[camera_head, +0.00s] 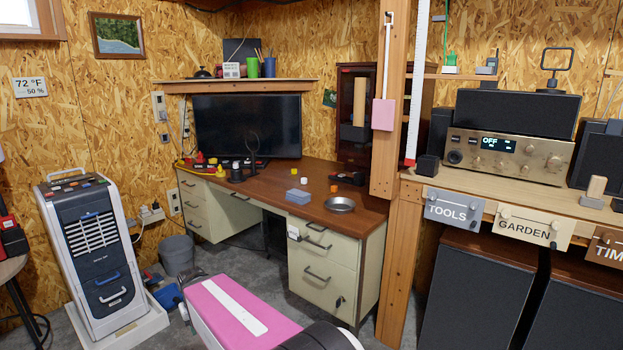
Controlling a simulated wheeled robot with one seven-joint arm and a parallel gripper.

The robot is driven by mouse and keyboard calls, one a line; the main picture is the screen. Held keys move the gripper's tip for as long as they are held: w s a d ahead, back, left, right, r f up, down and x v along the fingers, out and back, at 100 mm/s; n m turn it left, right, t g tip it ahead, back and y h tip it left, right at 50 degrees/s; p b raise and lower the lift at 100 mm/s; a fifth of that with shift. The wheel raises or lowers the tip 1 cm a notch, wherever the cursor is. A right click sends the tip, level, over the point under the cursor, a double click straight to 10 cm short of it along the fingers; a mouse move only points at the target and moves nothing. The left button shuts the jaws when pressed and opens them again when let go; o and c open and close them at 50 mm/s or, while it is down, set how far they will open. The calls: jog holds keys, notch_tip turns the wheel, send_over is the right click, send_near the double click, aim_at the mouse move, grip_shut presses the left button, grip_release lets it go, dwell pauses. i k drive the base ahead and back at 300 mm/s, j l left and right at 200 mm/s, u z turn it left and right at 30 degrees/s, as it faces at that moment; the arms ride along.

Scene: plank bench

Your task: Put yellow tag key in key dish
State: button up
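A shallow round silver metal dish (340,204), which fits the key dish, sits near the front right of the brown desktop (270,190). It looks empty. I cannot make out a yellow tag key for certain. A small yellow block-like thing (293,181) lies on the desk behind the dish, too small to tell whether it is a tag. Other small yellow, red and white things (205,162) lie at the desk's back left. My pink arm link crosses the bottom of the view, well in front of the desk. My gripper's fingers do not show.
A blue-grey block (298,196) lies left of the dish, and a small orange thing (334,188) behind it. A monitor (247,126) stands at the back. A wooden post (391,180) rises at the desk's right. A white air cooler (95,250) stands left.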

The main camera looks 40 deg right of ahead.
aim_at(340, 208)
jog(key=i+j+z, duration=0.1)
jog(key=z, duration=0.35)
jog(key=j+z, duration=0.15)
jog(key=z, duration=0.3)
jog(key=i+j+z, duration=0.1)
jog(key=z, duration=0.35)
jog(key=j+z, duration=0.25)
jog(key=z, duration=0.15)
